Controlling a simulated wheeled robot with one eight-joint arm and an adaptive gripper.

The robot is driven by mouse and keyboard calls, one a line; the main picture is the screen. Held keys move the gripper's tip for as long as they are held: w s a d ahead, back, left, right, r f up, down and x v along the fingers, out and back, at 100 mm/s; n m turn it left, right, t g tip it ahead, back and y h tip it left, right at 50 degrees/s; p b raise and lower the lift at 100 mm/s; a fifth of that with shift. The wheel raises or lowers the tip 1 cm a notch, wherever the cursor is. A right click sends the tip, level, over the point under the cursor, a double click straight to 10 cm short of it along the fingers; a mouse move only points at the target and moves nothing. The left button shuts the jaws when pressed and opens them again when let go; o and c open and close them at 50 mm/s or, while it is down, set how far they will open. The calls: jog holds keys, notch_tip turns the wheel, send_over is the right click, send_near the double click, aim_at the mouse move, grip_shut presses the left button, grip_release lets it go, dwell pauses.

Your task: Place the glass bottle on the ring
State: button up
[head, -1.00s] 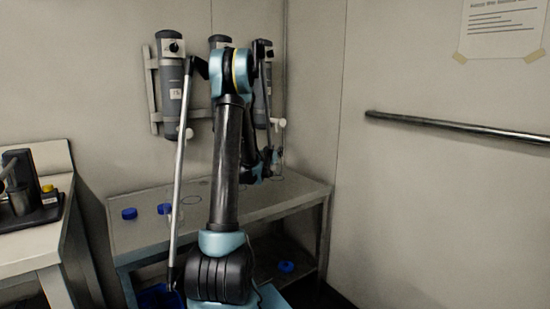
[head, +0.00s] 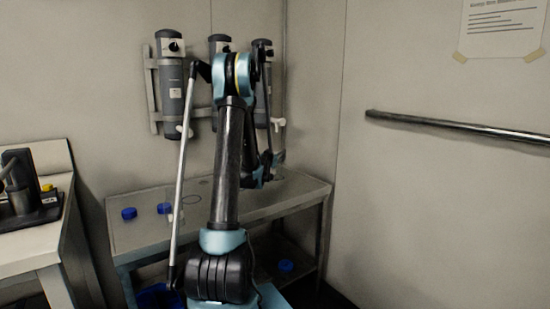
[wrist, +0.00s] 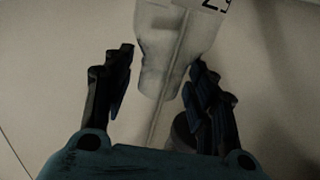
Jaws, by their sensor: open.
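My gripper (wrist: 160,85) is open in the wrist view, with one dark finger on each side. A pale, see-through glass bottle (wrist: 165,55) with a white label reading about "23" reaches down from the top edge. Its narrow lower end lies between the fingertips, with a small gap on the left; contact on the right is unclear. A thin line shows through the glass. In the head view my arm hides most of the gripper near the bench's right end. A thin dark ring outline (head: 191,199) is drawn on the bench top (head: 130,240), left of my arm.
Blue caps (head: 129,213) sit on the bench's left part, and a blue item (head: 286,266) lies on the lower shelf. Grey dispensers (head: 171,85) hang on the wall above. A left counter (head: 40,245) and a right wall rail (head: 450,128) bound the space.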

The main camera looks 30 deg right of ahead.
jog(key=v, duration=1.2)
jog(key=shift+s, duration=0.1)
